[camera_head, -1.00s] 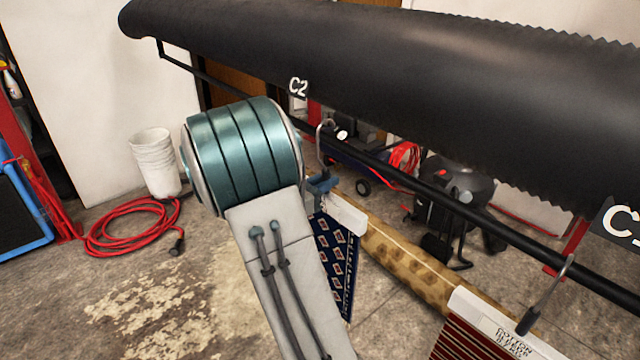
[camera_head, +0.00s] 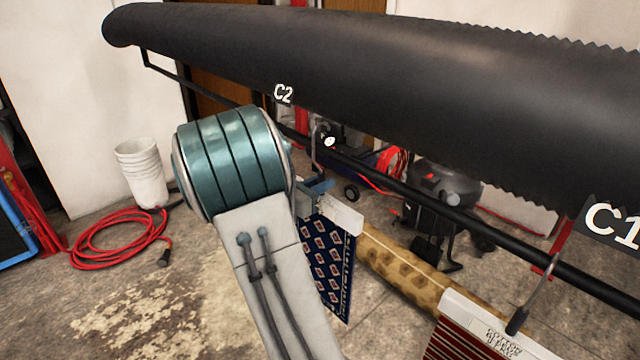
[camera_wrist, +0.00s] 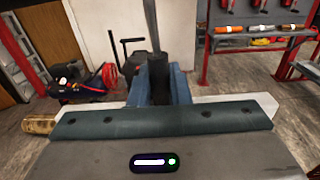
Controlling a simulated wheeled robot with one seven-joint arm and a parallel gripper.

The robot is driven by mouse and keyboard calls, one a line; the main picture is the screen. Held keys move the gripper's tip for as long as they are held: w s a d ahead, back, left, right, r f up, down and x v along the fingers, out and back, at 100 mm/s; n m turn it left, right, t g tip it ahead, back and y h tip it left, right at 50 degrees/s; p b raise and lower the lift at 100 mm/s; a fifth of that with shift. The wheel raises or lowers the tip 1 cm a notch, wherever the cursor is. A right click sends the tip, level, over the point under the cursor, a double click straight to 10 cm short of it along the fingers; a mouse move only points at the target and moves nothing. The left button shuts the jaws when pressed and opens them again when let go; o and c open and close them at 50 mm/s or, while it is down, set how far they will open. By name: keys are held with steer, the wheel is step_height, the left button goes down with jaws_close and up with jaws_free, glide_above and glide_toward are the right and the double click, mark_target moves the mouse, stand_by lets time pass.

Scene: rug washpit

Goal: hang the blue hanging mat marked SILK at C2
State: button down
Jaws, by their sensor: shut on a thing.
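The blue mat (camera_head: 328,262) with a pale diamond pattern hangs from a white clamp bar (camera_head: 342,216), partly hidden behind my arm. I cannot read its marking. My gripper (camera_head: 317,188) has blue jaws shut on the stem of the mat's hanger, just above the bar. The wrist view also shows the jaws (camera_wrist: 160,88) around the dark stem (camera_wrist: 152,35). The hanger's hook (camera_head: 315,145) overlaps the black rail (camera_head: 380,183) in the picture; I cannot tell whether it rests on it. The C2 label (camera_head: 283,93) is up and left of the hook.
A red striped mat (camera_head: 470,335) hangs from the rail near the C1 label (camera_head: 612,225). A large black roll (camera_head: 350,70) runs above the rail. A tan patterned roll (camera_head: 400,262) lies behind the mats. A red hose (camera_head: 115,240) and white buckets (camera_head: 140,170) are on the floor at left.

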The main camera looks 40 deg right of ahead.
steer(key=shift+f+b, duration=1.45)
steer(key=shift+f, duration=0.6)
steer(key=c, duration=1.3)
jaws_free()
